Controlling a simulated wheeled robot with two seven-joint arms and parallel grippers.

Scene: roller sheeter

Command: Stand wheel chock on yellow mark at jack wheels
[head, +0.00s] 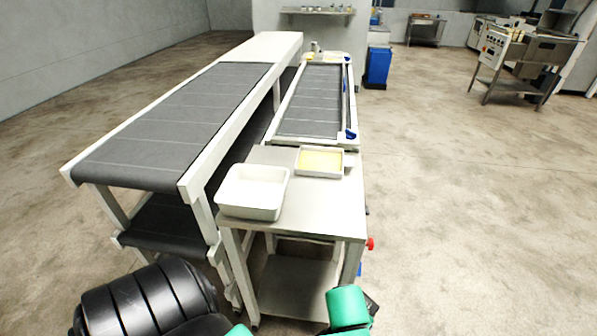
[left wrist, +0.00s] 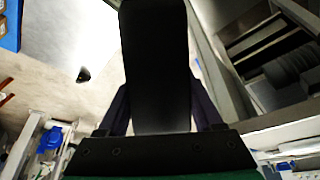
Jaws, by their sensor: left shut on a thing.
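In the left wrist view my left gripper (left wrist: 158,110) is shut on a long black block, which I take to be the wheel chock (left wrist: 155,60). The block covers the middle of that view, with a dark finger on each side of it. In the head view a green and dark arm part (head: 348,305) of mine shows at the bottom, beside the steel table's front right leg. The chock cannot be made out there. I cannot make out the yellow mark or the jack wheels in either view. My right gripper is not in view.
A steel table (head: 315,215) holds a white tub (head: 254,192) and a tray with yellow contents (head: 320,162). A red knob (head: 370,243) juts from its right side. Conveyors (head: 170,120) stand left and behind. Open concrete floor (head: 470,220) lies to the right.

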